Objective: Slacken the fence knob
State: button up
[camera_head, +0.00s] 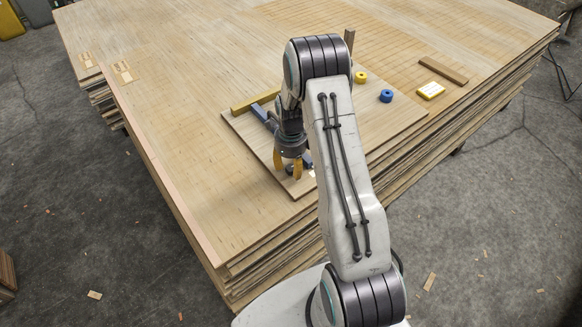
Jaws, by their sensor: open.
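My gripper (287,172), with yellow fingers, points down over the near corner of a thin wooden board (370,135). Its fingers are open. A small dark shape (289,170) shows low between the fingers; it may be the fence knob, but it is too small and too covered to be sure. I cannot tell whether the fingers touch it.
The board lies on a large stack of veneer sheets (180,150). Right of my arm are a yellow ring (361,78), a blue ring (386,96), a yellow-and-white block (431,91) and a brown strip (444,71). The stack's left part is mostly clear.

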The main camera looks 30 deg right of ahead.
jog(key=shift+f, duration=0.35)
jog(key=shift+c, duration=0.2)
grip_shut()
